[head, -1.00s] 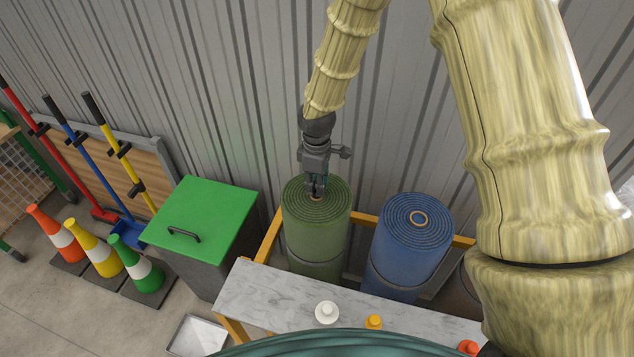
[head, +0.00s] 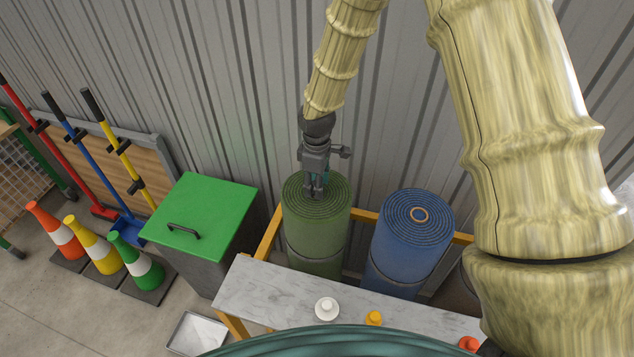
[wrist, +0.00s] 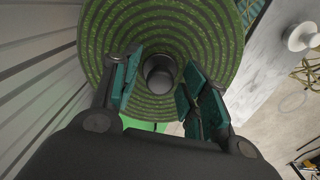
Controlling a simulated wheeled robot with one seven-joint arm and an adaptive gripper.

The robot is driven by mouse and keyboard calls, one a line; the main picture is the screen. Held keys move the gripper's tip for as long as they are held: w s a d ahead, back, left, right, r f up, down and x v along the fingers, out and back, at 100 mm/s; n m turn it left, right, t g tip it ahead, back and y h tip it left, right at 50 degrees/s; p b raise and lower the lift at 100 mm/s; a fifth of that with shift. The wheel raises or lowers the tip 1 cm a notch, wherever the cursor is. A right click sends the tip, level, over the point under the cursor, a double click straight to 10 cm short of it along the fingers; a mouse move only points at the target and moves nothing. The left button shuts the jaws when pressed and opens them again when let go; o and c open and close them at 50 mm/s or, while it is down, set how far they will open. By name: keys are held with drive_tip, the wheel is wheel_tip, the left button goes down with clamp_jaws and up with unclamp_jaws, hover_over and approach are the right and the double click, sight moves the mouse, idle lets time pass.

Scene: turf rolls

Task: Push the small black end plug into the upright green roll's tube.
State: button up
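The upright green roll (head: 317,235) stands behind the grey bench, and its spiral top also shows in the wrist view (wrist: 205,30). The small black end plug (wrist: 160,76) sits at the middle of the roll's top, over the tube mouth; its dark body hides the tube's rim. How deep it sits I cannot tell. My gripper (head: 315,194) points down just above the roll's top. In the wrist view its teal-padded fingers (wrist: 158,92) are spread on either side of the plug, with a small gap showing on the right.
A blue roll (head: 412,245) with an open tube stands to the right. The bench (head: 275,293) holds a white plug (head: 327,309), a yellow one (head: 373,318) and an orange one (head: 468,344). A green-lidded bin (head: 205,215) stands left; the corrugated wall (head: 230,90) is close behind.

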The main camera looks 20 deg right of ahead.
drive_tip(key=shift+r, duration=0.1)
wheel_tip(320, 180, up, 12)
idle(0.7)
idle(0.4)
